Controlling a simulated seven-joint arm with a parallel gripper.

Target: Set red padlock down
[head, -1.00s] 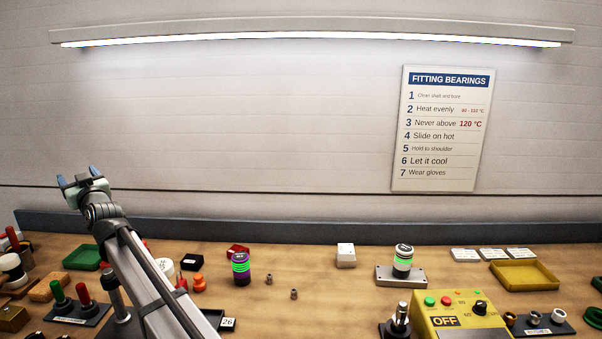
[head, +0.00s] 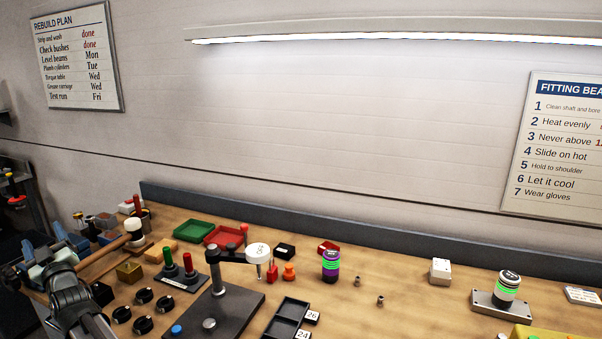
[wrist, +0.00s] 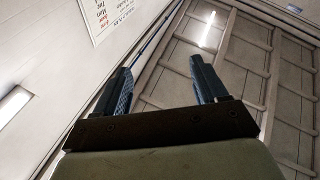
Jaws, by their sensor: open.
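My gripper (head: 44,242) is at the far left in the head view, above the left end of the bench. In the wrist view its two blue fingers (wrist: 160,72) stand apart with nothing between them, facing the wall and ceiling. A small upright red piece (head: 272,273), which looks like the red padlock, stands on the bench just left of an orange knob-shaped piece (head: 289,272). It is well to the right of my gripper and apart from it. It is too small to make out its shackle clearly.
A dark stand with a white-ended arm (head: 217,283) rises between my gripper and the red piece. Green (head: 193,229) and red (head: 223,236) trays lie behind. Several black rings (head: 143,296) lie near my arm.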

